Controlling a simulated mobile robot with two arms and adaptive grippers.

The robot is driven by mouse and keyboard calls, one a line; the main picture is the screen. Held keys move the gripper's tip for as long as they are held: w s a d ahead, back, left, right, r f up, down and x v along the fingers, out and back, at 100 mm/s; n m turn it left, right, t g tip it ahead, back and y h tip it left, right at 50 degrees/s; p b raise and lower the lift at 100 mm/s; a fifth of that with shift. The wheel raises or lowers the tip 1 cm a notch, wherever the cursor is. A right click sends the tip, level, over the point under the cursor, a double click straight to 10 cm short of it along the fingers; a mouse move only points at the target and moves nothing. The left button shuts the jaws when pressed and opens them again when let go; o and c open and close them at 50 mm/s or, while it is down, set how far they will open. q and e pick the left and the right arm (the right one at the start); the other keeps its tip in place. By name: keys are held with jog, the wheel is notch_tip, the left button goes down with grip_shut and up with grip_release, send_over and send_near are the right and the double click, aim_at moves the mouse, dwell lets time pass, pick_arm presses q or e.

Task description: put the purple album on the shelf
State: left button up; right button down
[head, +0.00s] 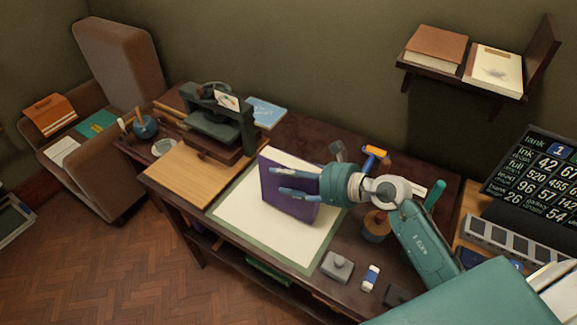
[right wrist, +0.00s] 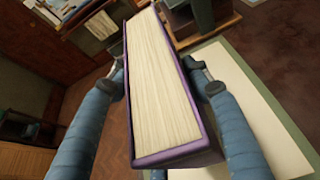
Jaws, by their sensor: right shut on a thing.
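The purple album (head: 287,191) is a thick book with purple covers and cream pages, standing upright over the pale mat (head: 238,216) on the dark table. My right gripper (head: 283,187) comes from the right and is shut on it. In the right wrist view the album (right wrist: 160,95) sits between the two blue fingers, page edges toward the camera. I cannot tell whether its bottom touches the mat. A wall shelf (head: 455,82) at the upper right holds a brown book (head: 436,47) and a cream book (head: 493,70). My left gripper is not in view.
A dark press (head: 220,125) and a wooden board (head: 190,172) stand left of the mat. A grey block (head: 337,266), a small blue-and-white item (head: 371,278) and a pot (head: 376,226) lie to the right. A number board (head: 535,185) stands at far right.

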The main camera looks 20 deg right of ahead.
jog(key=shift+w+f, duration=0.1)
jog(key=shift+f, duration=0.55)
jog(key=c, duration=1.2)
grip_release()
jog(key=shift+f, duration=0.25)
jog(key=o, duration=0.4)
jog(key=shift+c, duration=0.2)
